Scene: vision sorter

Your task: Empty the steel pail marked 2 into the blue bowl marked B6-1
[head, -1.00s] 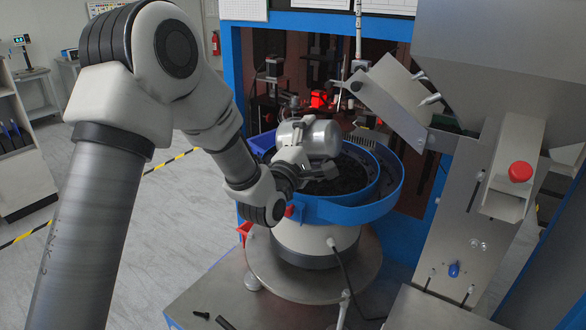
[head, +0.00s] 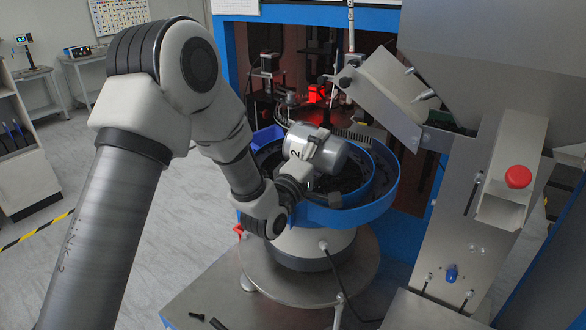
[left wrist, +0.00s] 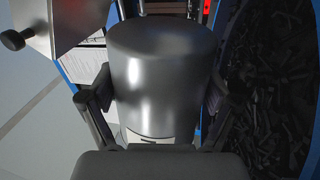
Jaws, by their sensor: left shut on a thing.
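The steel pail marked 2 (head: 325,152) is held tilted over the blue bowl (head: 364,208), its 2 label facing left. My left gripper (head: 319,167) is shut on the pail's side. In the left wrist view the pail (left wrist: 162,80) sits between the two fingers (left wrist: 160,115). Dark small parts (head: 350,180) lie in the bowl; they also show at the right of the left wrist view (left wrist: 270,85). The pail's mouth is not clearly visible, and I cannot see parts falling. The B6-1 mark is not readable. My right gripper is not in view.
The bowl stands on a white base (head: 312,247) on a round metal plate (head: 310,278). A steel chute (head: 385,95) hangs close to the right above the bowl. A hopper with a red button (head: 518,177) stands farther right. Red-lit machinery is behind.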

